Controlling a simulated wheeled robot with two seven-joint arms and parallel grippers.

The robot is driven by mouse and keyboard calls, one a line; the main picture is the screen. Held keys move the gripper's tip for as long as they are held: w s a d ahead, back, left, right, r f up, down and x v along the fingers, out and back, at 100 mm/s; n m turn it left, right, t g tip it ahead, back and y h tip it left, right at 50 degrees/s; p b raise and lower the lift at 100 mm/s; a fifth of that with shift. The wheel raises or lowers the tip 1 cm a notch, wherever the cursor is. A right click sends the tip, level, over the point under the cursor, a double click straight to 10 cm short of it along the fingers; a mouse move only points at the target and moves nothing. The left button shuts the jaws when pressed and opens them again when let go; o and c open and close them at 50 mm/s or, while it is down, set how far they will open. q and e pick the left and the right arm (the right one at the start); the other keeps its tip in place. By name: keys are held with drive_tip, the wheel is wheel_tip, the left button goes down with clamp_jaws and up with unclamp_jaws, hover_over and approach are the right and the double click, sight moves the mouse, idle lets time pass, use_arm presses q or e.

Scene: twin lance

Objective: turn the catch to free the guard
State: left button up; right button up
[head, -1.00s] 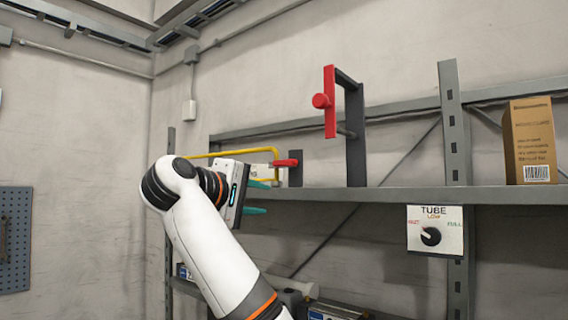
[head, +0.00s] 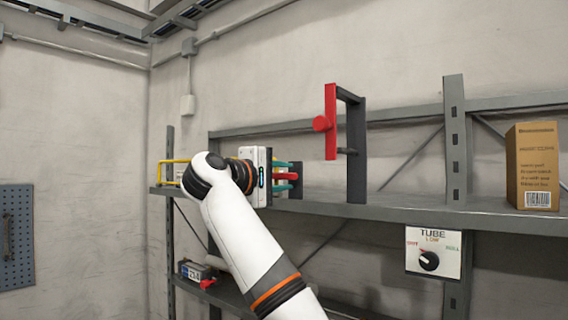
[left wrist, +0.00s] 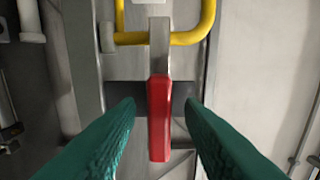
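The red catch (head: 286,176) is a short bar on a dark upright plate at the shelf, and in the left wrist view (left wrist: 159,125) it has a grey metal part at its far end. My left gripper (head: 292,177) is open, with teal fingers on either side of the catch. In the left wrist view, gaps show between the catch and both fingers (left wrist: 160,106). The yellow tube guard (head: 164,173) is mostly hidden behind my left arm in the head view. Part of its loop (left wrist: 190,35) shows beyond the catch in the wrist view. My right gripper is not in view.
A cardboard box (head: 532,165) sits at the shelf's right. A dial panel labelled TUBE (head: 432,252) hangs below the shelf edge (head: 400,213).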

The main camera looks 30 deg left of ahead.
use_arm(q)
drive_tip(key=shift+w, duration=0.5)
drive_tip(key=shift+c, duration=0.2)
clamp_jaws()
drive_tip(key=shift+f, duration=0.1)
